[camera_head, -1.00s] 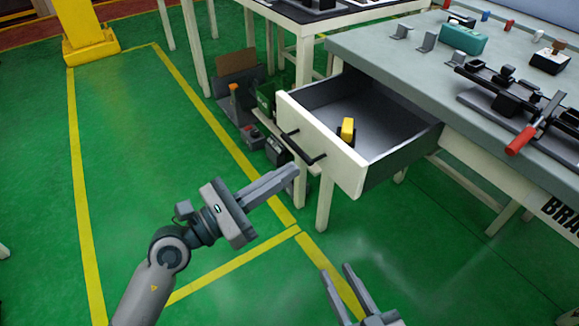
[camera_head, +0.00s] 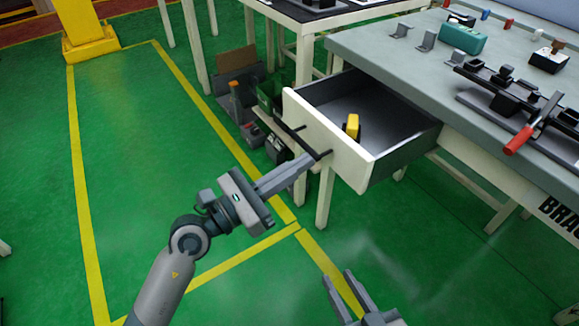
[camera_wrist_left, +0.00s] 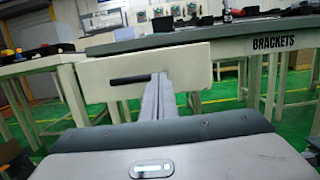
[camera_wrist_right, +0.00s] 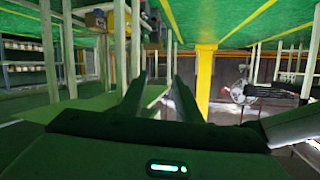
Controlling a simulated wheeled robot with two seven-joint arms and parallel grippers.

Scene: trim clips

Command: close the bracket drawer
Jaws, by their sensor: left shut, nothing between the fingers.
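The bracket drawer (camera_head: 378,170) is pulled well out of the grey-topped table. Its cream front (camera_head: 338,150) carries a black bar handle (camera_head: 290,132), and a yellow item (camera_head: 352,127) lies inside. My left gripper (camera_head: 308,160) is shut and empty, its fingertips at the drawer front by the handle's right end. In the left wrist view the shut fingers (camera_wrist_left: 158,82) reach the front just right of the handle (camera_wrist_left: 130,79) and appear to touch it. My right gripper (camera_head: 345,285) is open and empty, low in front of the table; its fingers (camera_wrist_right: 160,92) are apart.
The table top (camera_head: 375,52) holds metal brackets, a teal box (camera_head: 463,39) and a black fixture with a red handle (camera_head: 518,140). Bins (camera_head: 245,100) stand on the floor behind the drawer's left side. Green floor (camera_head: 130,170) on the left is clear.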

